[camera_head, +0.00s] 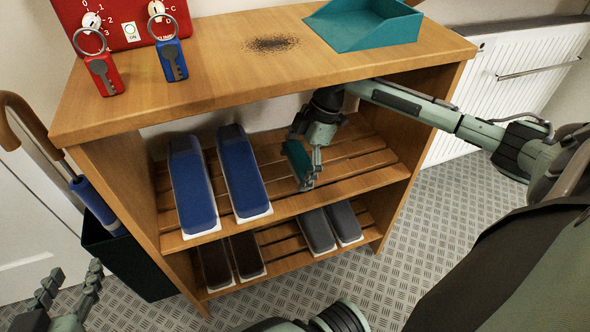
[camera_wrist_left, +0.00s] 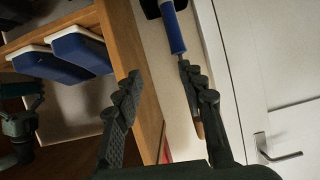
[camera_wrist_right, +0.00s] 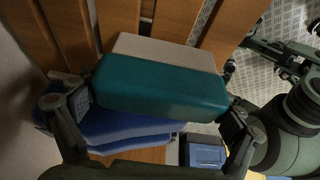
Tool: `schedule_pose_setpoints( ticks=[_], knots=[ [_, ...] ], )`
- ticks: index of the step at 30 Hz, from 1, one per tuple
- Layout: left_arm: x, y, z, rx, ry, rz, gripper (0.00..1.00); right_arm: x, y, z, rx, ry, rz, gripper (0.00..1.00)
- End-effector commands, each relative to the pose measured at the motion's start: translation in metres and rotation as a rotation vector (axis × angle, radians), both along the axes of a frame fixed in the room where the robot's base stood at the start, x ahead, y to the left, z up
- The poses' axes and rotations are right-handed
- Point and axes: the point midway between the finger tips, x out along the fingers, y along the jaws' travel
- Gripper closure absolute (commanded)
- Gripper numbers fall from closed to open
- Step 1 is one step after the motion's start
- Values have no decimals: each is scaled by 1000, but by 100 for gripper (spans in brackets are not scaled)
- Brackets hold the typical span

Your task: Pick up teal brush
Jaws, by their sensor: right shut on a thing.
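The teal brush (camera_wrist_right: 160,85) is between the two fingers of my right gripper (camera_wrist_right: 155,105) in the right wrist view, with a pale strip along one side. In the head view my right gripper (camera_head: 311,176) reaches in under the tabletop, over the upper slatted shelf, and is shut on the teal brush (camera_head: 297,160). The head view does not clearly show whether the brush still touches the slats. My left gripper (camera_head: 66,296) is at the lower left of the head view; in the left wrist view (camera_wrist_left: 163,85) its fingers are apart with nothing held.
Two blue shoe-like items (camera_head: 194,185) stand left of the brush on the upper shelf (camera_head: 350,180). Dark and grey pairs (camera_head: 318,230) lie below. A teal dustpan (camera_head: 365,22), dark crumbs (camera_head: 272,44), keys (camera_head: 172,60) and a red panel (camera_head: 120,22) are on top. A radiator (camera_head: 500,80) is right.

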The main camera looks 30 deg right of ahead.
Motion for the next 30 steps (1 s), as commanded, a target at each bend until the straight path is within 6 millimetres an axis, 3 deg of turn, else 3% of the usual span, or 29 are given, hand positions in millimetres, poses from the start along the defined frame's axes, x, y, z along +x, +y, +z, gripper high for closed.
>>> schedule_pose_setpoints(
  ticks=[3, 18, 30],
  knots=[
    [-7, 12, -12, 32, 78, 21, 60, 0, 0, 24, 1, -4, -1, 39],
    [-38, 49, -50, 119, 309, 87, 60, -103, 24, 19, -1, 3, 2, 39],
    [-74, 83, -73, 186, 513, 153, 60, -164, 39, 18, -2, 1, 1, 39]
  ],
)
